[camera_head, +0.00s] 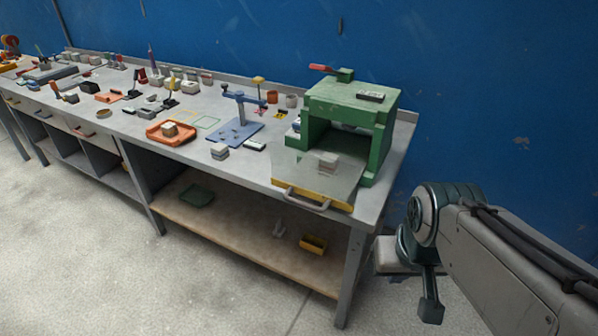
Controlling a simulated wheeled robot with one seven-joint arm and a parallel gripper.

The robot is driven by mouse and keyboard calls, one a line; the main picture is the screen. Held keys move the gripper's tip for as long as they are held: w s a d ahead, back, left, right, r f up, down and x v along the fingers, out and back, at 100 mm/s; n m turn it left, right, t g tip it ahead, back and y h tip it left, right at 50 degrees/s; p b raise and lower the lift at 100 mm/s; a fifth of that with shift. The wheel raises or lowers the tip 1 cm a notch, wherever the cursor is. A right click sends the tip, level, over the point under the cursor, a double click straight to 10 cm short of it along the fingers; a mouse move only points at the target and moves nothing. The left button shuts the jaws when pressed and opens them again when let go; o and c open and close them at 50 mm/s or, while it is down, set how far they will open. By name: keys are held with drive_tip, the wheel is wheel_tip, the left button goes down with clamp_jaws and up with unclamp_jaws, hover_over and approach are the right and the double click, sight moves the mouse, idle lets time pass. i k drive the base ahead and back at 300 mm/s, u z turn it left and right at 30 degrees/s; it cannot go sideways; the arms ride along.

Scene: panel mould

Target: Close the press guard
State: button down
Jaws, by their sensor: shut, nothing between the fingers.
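The green press (345,103) stands at the right end of the workbench, with its front opening towards me. Its guard, a clear panel (300,178) with a yellow edge strip and a grey handle (307,198), extends out from the front opening to the bench's front edge. The opening is uncovered; I cannot tell the panel's exact tilt. A grey block (327,161) shows at the opening. My gripper (430,313) hangs low at the right, shut and empty, off the bench end and well apart from the guard handle.
A red-handled lever (323,68) sits on top of the press. A blue fixture (237,128), an orange tray (171,132) and several small parts crowd the bench to the left. A yellow bin (313,244) is on the lower shelf. The floor in front is clear.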

sight(305, 181)
drive_tip(key=u, duration=0.45)
drive_tip(key=k, duration=1.1)
drive_tip(key=z, duration=0.2)
drive_tip(key=i, duration=0.65)
drive_tip(key=z, duration=0.45)
drive_tip(key=i, duration=1.1)
drive_tip(key=u, duration=0.6)
